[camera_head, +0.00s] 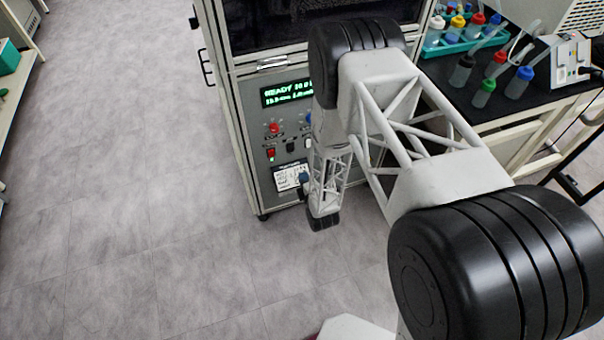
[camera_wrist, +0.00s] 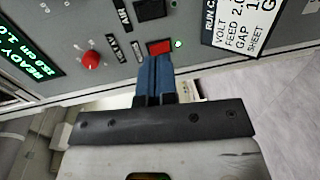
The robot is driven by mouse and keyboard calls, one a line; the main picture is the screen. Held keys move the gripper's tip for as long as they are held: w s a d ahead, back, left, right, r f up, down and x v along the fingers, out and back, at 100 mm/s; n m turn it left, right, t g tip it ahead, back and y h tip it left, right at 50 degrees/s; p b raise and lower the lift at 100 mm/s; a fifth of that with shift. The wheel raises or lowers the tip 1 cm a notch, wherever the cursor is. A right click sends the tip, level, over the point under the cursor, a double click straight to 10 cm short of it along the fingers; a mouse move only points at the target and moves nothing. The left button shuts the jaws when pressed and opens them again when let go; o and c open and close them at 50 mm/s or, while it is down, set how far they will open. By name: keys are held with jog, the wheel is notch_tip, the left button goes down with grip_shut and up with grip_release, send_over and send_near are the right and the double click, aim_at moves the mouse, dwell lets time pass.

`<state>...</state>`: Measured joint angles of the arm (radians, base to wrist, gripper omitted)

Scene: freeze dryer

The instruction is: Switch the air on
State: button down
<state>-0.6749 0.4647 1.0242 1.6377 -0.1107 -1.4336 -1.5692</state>
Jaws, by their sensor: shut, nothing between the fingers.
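The grey control panel (camera_wrist: 204,20) of the freeze dryer fills the top of the wrist view, seen tilted. A red rocker switch (camera_wrist: 159,47) sits on it, with a lit green lamp (camera_wrist: 178,43) beside it. A black switch (camera_wrist: 149,8) is farther up at the top edge. In the head view the red switch (camera_head: 271,153) shows left of my arm.
A red knob (camera_wrist: 91,60) and a lit green READY display (camera_wrist: 25,66) are left of my fingers. A printed card (camera_wrist: 240,20) is to the right. In the head view, a black bench (camera_head: 490,105) with several bottles stands right of the dryer; floor is clear left.

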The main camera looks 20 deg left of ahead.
aim_at(291, 151)
jog(key=x, duration=1.3)
jog(key=shift+w+a+f, duration=0.1)
jog(key=shift+w+a, duration=0.1)
dwell(0.3)
jog(key=f+v, duration=0.3)
jog(key=v, duration=1)
jog(key=shift+s+d, duration=0.4)
jog(key=shift+f, duration=0.15)
jog(key=f+v, duration=0.1)
jog(key=v, duration=0.8)
dwell(0.6)
